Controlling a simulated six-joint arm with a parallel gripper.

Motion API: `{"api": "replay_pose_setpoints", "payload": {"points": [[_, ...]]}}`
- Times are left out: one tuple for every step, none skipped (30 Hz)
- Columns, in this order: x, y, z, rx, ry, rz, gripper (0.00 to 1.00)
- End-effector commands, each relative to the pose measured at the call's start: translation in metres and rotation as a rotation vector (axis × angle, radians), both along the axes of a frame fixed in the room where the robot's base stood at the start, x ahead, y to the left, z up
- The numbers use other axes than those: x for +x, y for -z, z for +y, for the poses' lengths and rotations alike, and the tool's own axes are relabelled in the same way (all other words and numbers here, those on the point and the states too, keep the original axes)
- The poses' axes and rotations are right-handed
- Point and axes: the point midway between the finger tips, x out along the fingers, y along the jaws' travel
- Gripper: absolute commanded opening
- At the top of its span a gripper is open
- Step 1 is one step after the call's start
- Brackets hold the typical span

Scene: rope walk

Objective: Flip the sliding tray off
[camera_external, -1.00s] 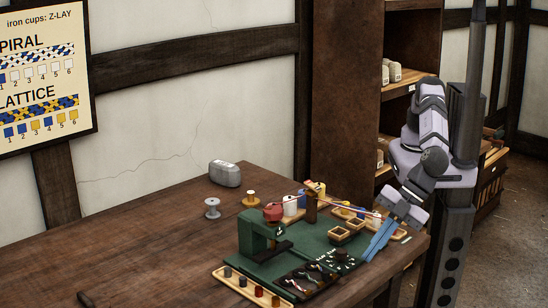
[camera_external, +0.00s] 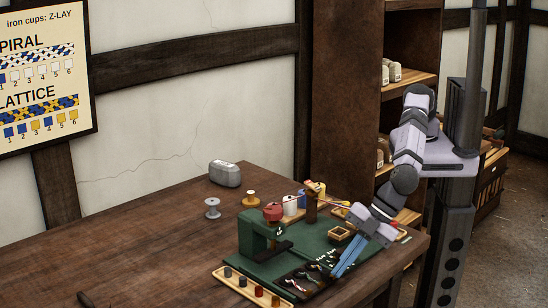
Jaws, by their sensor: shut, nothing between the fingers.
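My gripper (camera_external: 336,272) is low over the front right of the green board (camera_external: 305,247). Its blue fingers point down and to the left and look closed together, with nothing seen between them. The fingertips are close to the right end of a dark tray (camera_external: 300,284) that holds several thin, light and coloured pieces. I cannot tell whether they touch it. Which part is the sliding tray is not clear.
A green press-like stand (camera_external: 252,236) with a red top (camera_external: 272,213) is on the board's left. A wooden strip (camera_external: 248,288) with coloured pegs lies in front. A small wooden box (camera_external: 341,233) stands behind my gripper. The table's left side is mostly clear.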

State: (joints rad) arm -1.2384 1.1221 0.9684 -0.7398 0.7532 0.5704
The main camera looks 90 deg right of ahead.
Motion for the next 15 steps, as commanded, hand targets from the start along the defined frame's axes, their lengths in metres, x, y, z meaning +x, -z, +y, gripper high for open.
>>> {"api": "replay_pose_setpoints", "payload": {"points": [[0.0, 0.0, 0.0, 0.0, 0.0, 0.0, 0.0], [0.0, 0.0, 0.0, 0.0, 0.0, 0.0, 0.0], [0.0, 0.0, 0.0, 0.0, 0.0, 0.0, 0.0], [0.0, 0.0, 0.0, 0.0, 0.0, 0.0, 0.0], [0.0, 0.0, -0.001, 0.0, 0.0, 0.0, 0.0], [0.002, 0.0, -0.002, 0.0, 0.001, -0.001, 0.0], [0.004, 0.001, -0.003, 0.0, 0.001, -0.001, 0.0], [0.006, 0.001, -0.005, 0.001, 0.002, 0.0, 0.0], [0.01, 0.002, -0.009, -0.001, 0.003, 0.0, 0.0], [0.013, 0.003, -0.012, -0.001, 0.005, -0.001, 0.0], [0.017, 0.003, -0.016, -0.001, 0.005, -0.001, 0.0], [0.023, 0.004, -0.022, 0.0, 0.004, -0.001, 0.0], [0.028, 0.005, -0.027, 0.0, 0.007, -0.001, 0.0], [0.033, 0.005, -0.032, 0.001, 0.006, -0.001, 0.0], [0.041, 0.005, -0.039, 0.001, 0.006, -0.001, 0.0]]}}
